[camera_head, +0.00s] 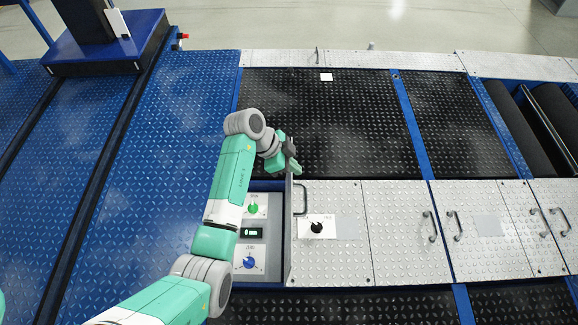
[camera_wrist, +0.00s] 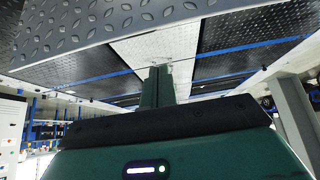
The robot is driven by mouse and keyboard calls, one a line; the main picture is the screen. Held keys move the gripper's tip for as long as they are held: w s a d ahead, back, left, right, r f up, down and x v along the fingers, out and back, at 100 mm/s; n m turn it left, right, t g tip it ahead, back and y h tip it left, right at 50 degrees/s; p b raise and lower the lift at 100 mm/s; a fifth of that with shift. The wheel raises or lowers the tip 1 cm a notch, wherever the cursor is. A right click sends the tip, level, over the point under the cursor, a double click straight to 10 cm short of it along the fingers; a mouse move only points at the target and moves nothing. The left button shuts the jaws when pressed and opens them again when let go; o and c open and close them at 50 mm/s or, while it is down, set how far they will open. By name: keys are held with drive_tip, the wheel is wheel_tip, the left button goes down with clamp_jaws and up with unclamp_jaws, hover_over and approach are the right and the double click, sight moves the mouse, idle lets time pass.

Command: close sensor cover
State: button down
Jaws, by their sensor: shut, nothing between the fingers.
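The sensor cover (camera_head: 289,235) appears as a thin metal plate standing up, seen nearly edge-on. It stands along the right side of an open control recess (camera_head: 272,262). A dark handle (camera_head: 302,199) shows just right of its upper end. My gripper (camera_head: 294,169) is shut and empty at the far end of the cover; I cannot tell whether it touches it. In the wrist view my closed fingers (camera_wrist: 158,86) point away from the camera. A grey diamond plate (camera_wrist: 85,25) at that view's upper left may be the cover.
The recess holds a green knob (camera_head: 253,209), a small display (camera_head: 250,232) and a blue knob (camera_head: 249,263). A black knob (camera_head: 316,227) sits on the plate to the right. Closed silver panels (camera_head: 395,235) with handles lie further right.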

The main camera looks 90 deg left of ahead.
drive_tip(key=b, duration=0.3)
hover_over(303, 186)
drive_tip(key=f, duration=0.5)
drive_tip(key=shift+w+d+f, duration=0.1)
drive_tip(key=shift+w+f, duration=0.1)
drive_tip(key=shift+f, duration=0.05)
drive_tip(key=shift+s+f, duration=0.2)
drive_tip(key=s, duration=0.2)
drive_tip(key=s+b, duration=0.1)
drive_tip(key=shift+s+r, duration=0.25)
drive_tip(key=shift+r, duration=0.05)
drive_tip(key=shift+w+r, duration=0.1)
drive_tip(key=shift+w, duration=0.05)
